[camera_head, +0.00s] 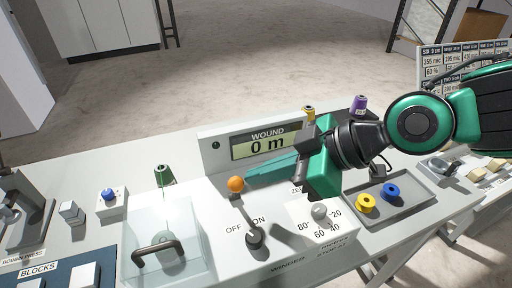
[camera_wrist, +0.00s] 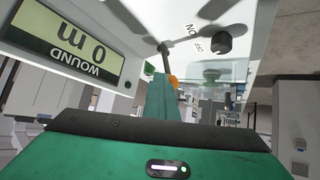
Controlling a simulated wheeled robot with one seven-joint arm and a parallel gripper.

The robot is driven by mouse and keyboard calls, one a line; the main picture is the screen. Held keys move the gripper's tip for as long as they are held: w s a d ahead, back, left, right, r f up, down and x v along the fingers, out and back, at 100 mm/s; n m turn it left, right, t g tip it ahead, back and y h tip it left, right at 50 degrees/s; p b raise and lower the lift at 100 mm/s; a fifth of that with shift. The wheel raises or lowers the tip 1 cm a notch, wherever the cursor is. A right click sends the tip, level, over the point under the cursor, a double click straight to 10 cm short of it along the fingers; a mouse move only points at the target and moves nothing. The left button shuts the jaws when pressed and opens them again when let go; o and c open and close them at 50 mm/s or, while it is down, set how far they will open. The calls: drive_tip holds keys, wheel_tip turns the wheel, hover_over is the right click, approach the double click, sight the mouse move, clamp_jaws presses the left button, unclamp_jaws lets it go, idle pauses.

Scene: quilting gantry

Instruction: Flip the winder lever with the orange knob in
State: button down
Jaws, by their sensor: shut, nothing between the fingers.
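The winder lever (camera_head: 246,218) is a dark rod rising from a round pivot on the winder's top, with an orange knob (camera_head: 236,184) at its upper end. In the wrist view the orange knob (camera_wrist: 173,81) shows partly behind my fingers, and the lever's rod is partly visible. My gripper (camera_head: 248,178) is shut and empty, its green fingers pointing left. The fingertips are just right of the knob in the head view; I cannot tell whether they touch it.
The WOUND display (camera_head: 268,144) reads 0 m behind the lever. A clear cover with a dark handle (camera_head: 158,248) stands left of the lever. Thread cones stand at the back.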

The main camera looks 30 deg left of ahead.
drive_tip(key=shift+s, duration=0.2)
drive_tip(key=shift+w+r, duration=0.1)
drive_tip(key=shift+r, duration=0.6)
